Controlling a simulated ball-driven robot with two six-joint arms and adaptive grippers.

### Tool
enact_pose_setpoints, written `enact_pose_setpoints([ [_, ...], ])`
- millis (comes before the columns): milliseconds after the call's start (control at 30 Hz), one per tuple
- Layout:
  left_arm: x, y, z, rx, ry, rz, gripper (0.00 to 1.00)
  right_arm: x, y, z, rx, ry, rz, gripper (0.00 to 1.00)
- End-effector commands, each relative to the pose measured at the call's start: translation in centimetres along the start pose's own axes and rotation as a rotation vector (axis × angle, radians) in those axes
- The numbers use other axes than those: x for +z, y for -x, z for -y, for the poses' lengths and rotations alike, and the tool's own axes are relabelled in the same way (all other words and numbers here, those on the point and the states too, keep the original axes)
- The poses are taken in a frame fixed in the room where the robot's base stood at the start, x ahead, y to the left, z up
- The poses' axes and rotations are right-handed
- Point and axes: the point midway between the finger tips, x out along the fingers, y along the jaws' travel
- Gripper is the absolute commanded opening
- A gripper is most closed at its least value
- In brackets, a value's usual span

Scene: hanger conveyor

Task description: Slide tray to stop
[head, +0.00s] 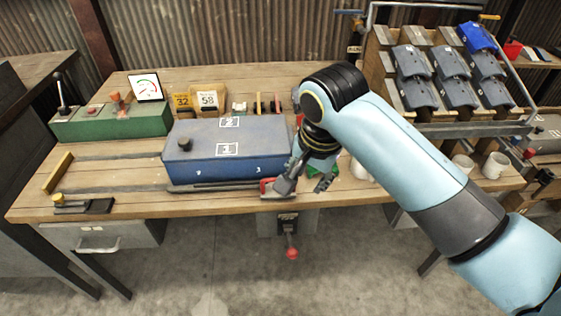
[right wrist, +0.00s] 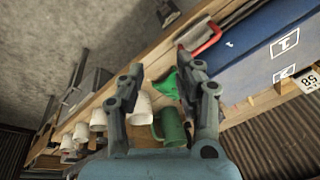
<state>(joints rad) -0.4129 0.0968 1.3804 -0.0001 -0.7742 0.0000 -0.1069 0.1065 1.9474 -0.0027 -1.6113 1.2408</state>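A blue box (head: 200,155) with white printed labels and a dark knob rests on a low dark tray (head: 215,188) on the wooden bench. A red handle (head: 266,187) is at the tray's right end; it also shows in the right wrist view (right wrist: 208,38). A wooden bar (head: 58,173), possibly the stop, stands at the left end of dark rails (head: 120,188). My right gripper (head: 306,187) is open beside the handle. In the right wrist view its fingers (right wrist: 158,62) are apart with nothing held, one fingertip close to the handle. My left gripper is out of view.
A green control box (head: 115,125) with a lever and gauge stands at the back left. A dark latch with a brass knob (head: 82,206) sits at the front left edge. White mugs (head: 494,166) and a green mug (right wrist: 170,128) stand to the right. The rails left of the box are clear.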

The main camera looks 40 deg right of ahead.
Motion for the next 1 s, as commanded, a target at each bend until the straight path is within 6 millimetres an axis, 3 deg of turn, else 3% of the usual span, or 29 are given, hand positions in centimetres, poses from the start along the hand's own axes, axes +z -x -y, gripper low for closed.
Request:
enact_pose_setpoints([
  [33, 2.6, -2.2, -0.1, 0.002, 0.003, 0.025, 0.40, -0.7, -0.6, 1.5, 0.006, -0.120, 0.001, 0.34],
  [100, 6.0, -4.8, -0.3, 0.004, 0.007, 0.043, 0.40, -1.5, -1.3, 3.4, 0.018, -0.307, 0.003, 0.34],
  [200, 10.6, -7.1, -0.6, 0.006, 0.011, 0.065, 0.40, -2.6, -1.9, 5.6, 0.035, -0.544, 0.003, 0.34],
  [300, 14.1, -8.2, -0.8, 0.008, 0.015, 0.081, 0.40, -3.3, -2.2, 7.3, 0.049, -0.723, 0.000, 0.34],
  [400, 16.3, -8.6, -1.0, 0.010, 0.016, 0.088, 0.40, -3.8, -2.3, 8.3, 0.058, -0.836, -0.002, 0.34],
  [667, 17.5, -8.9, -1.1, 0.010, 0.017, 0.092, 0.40, -3.9, -4.3, 8.6, 0.066, -0.900, -0.004, 0.34],
  [1000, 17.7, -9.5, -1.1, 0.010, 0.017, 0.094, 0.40, -3.7, -10.9, 8.2, 0.065, -0.897, -0.004, 0.34],
])
